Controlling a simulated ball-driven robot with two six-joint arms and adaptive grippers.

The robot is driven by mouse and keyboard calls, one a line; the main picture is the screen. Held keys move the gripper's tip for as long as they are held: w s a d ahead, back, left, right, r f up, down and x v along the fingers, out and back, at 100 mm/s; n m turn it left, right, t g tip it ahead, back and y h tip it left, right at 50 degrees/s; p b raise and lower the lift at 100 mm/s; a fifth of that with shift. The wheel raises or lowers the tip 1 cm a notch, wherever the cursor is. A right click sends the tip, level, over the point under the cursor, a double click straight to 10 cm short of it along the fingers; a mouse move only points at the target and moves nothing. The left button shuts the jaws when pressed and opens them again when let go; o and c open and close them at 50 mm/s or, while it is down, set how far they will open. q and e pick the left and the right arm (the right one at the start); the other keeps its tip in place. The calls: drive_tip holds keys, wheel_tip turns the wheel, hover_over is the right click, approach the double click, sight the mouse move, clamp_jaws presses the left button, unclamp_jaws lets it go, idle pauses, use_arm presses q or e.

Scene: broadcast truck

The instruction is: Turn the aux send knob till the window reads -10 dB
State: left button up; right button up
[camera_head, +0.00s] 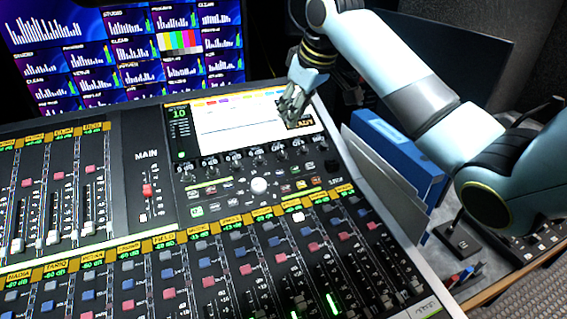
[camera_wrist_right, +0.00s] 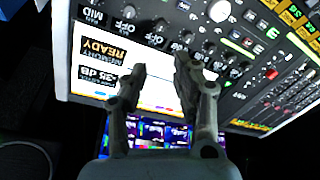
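The mixing console has a row of small dark knobs (camera_head: 237,155) under its bright screen (camera_head: 228,125); they also show in the right wrist view (camera_wrist_right: 157,33). I cannot tell which knob is the aux send. In the right wrist view the screen appears upside down, with a READY box and a dB window (camera_wrist_right: 98,75) that seems to read -35 dB, though it is small. My right gripper (camera_head: 291,108) is over the screen's right end; in the wrist view (camera_wrist_right: 160,68) its fingers are apart and nothing is between them. My left gripper is out of view.
A larger white knob (camera_head: 259,186) stands below the row, among small buttons. Fader banks (camera_head: 240,265) fill the front. Blue binders (camera_head: 395,150) stand right of the console. A monitor wall (camera_head: 125,50) is behind.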

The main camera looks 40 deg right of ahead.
sight(284, 154)
drive_tip(key=x, duration=0.4)
drive_tip(key=b+x, duration=0.1)
drive_tip(key=x, duration=0.4)
drive_tip(key=s+b+x, duration=0.1)
drive_tip(key=x, duration=0.3)
drive_tip(key=shift+f, duration=0.45)
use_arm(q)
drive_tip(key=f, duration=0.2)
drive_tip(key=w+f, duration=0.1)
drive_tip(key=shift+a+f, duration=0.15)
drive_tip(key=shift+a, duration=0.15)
use_arm(e)
drive_tip(key=shift+s, duration=0.1)
clamp_jaws()
